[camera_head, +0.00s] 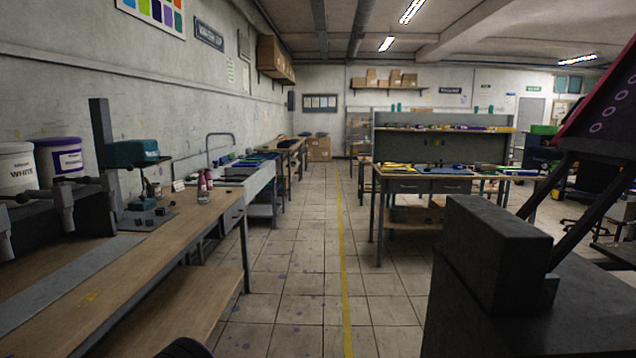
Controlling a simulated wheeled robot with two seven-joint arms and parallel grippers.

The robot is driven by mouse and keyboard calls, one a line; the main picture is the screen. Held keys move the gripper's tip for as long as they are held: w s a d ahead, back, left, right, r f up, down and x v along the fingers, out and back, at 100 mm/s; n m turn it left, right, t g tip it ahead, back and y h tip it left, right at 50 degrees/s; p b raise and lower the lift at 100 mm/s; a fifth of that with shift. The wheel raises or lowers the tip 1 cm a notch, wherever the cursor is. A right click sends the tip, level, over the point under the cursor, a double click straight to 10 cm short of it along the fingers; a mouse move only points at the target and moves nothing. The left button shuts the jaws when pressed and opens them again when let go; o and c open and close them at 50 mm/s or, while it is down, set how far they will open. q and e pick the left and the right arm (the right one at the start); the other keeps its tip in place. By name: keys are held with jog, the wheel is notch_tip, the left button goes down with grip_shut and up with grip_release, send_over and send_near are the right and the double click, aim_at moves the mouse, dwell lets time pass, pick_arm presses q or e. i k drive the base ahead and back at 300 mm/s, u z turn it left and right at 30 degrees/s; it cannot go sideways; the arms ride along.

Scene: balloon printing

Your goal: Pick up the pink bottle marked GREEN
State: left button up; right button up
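Small pink-capped bottles (203,188) stand upright close together near the far end of the wooden workbench on the left. They are small in the picture and partly overlap. I cannot read any label on them, so I cannot tell which is marked GREEN. Neither of my grippers shows in this view.
The wooden workbench (115,275) runs along the left, carrying a teal-headed press (132,153), a white bucket (17,172) and a purple-labelled bucket (62,160). A dark machine (495,260) stands close on the right. The tiled aisle (305,270) with a yellow line is clear.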

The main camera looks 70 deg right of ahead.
aim_at(201, 182)
jog(key=z, duration=2.25)
jog(key=i, duration=6.35)
jog(key=u, duration=2.95)
